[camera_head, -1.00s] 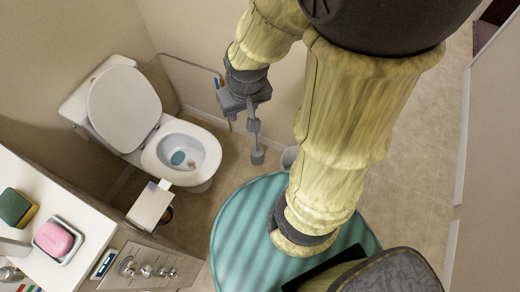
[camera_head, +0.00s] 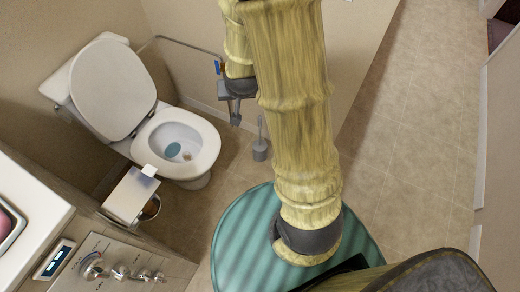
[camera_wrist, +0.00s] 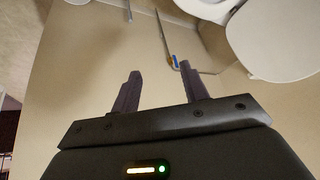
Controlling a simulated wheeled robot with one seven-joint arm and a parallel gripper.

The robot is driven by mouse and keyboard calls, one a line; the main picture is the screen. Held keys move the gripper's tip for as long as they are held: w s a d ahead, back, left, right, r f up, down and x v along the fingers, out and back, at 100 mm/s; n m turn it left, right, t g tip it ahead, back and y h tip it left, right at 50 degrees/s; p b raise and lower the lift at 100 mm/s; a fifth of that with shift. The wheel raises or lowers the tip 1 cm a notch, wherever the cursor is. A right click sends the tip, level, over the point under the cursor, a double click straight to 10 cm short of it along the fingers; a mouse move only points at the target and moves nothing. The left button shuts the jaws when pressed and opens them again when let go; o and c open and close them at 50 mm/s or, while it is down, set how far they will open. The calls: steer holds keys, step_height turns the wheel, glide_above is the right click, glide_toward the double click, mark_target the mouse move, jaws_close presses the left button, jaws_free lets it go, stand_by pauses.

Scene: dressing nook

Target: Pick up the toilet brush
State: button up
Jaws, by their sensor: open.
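The grey toilet brush stands upright in its holder (camera_head: 260,152) on the floor, right of the toilet, with its thin handle pointing up. My gripper (camera_head: 235,119) hangs near the wall, up and left of the brush in the head view, and appears apart from it. In the wrist view my gripper (camera_wrist: 160,88) is open, with both dark fingers spread and nothing between them. A thin grey rod (camera_wrist: 128,10) at the top of the wrist view may be the brush handle; I cannot tell for sure.
The toilet (camera_head: 175,145) stands left of the brush, its lid up. A wall rail (camera_head: 185,42) runs behind it. A paper holder (camera_head: 130,195) and a counter (camera_head: 35,200) are at the left. Open floor (camera_head: 400,170) lies to the right.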

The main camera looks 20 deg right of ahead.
steer(key=w+d+f+t+h+b, duration=0.2)
steer(key=w+d+f+t+b, duration=0.1)
steer(key=f+b, duration=1.1)
steer(key=w+d+f+m+t+h+b, duration=0.1)
steer(key=w+d+f+t+h+b, duration=0.1)
steer(key=f+b, duration=1.3)
steer(key=w+d+f+t+h+b, duration=0.2)
steer(key=f+b, duration=1.2)
steer(key=f, duration=1.5)
steer(key=w+d+t, duration=0.2)
steer(key=d+t, duration=0.1)
steer(key=shift+d+m+h, duration=0.25)
steer(key=shift+m+h, duration=0.15)
steer(key=shift+r, duration=0.1)
steer(key=shift+w, duration=0.1)
steer(key=b, duration=0.6)
glide_toward(259, 125)
steer(key=x, duration=0.5)
steer(key=shift+w+f, duration=0.15)
steer(key=shift+f, duration=0.15)
steer(key=shift+w+d+r, duration=0.15)
steer(key=shift+w, duration=0.05)
